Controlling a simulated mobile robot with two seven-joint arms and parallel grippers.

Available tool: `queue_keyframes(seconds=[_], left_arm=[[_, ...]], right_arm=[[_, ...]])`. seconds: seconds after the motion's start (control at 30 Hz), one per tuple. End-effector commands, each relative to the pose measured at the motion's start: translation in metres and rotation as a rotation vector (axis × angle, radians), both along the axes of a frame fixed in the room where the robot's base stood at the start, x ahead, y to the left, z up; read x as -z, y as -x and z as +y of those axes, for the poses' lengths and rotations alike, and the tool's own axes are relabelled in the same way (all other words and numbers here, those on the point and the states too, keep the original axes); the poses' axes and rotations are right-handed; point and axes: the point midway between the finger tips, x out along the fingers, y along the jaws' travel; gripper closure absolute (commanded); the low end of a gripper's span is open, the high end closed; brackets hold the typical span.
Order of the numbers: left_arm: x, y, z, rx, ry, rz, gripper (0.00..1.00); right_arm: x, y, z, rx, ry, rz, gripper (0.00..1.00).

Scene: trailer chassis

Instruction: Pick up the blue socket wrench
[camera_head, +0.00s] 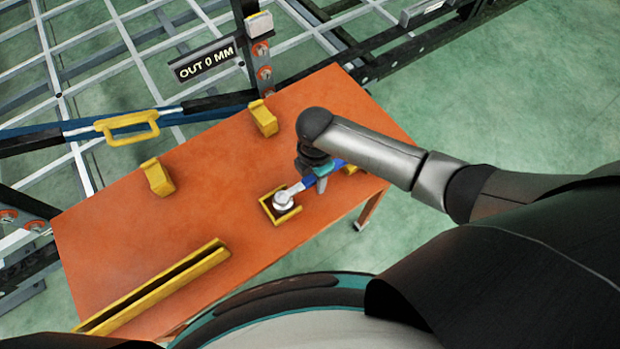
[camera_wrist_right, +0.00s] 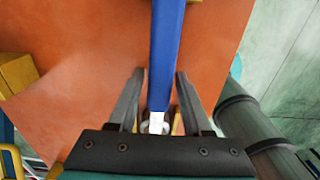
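The blue socket wrench (camera_head: 311,183) lies on the orange table, its silver head (camera_head: 284,200) in a small yellow-edged holder (camera_head: 268,209) and its blue handle running up to the right. My right gripper (camera_head: 314,174) is over the handle in the head view and hides part of it. In the right wrist view, the blue handle (camera_wrist_right: 166,50) runs between the two spread fingers of my right gripper (camera_wrist_right: 156,80), with a gap on both sides. My left gripper is not in view.
The orange table (camera_head: 200,215) carries two yellow brackets (camera_head: 264,118) (camera_head: 158,177) and a long yellow channel (camera_head: 155,290). A metal frame with a sign reading "OUT 0 MM" (camera_head: 205,60) and a blue bar with a yellow handle (camera_head: 127,127) stands behind. The table's middle is clear.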

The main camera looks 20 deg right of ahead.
Motion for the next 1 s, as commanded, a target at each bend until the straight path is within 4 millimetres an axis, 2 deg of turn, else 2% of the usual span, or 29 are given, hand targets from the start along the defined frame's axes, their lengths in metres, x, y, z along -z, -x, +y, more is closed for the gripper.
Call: queue_keyframes(seconds=[0.07,0.4,1.0], left_arm=[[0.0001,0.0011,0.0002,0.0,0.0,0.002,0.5],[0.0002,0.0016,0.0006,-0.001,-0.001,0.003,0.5],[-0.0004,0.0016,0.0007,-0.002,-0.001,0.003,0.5]], right_arm=[[-0.0001,0.0,-0.0001,0.0,0.0,0.0,0.61],[-0.0002,0.0,-0.0003,0.0,0.0,0.0,0.99],[-0.0023,-0.0009,0.0,0.0,-0.001,-0.002,1.0]])
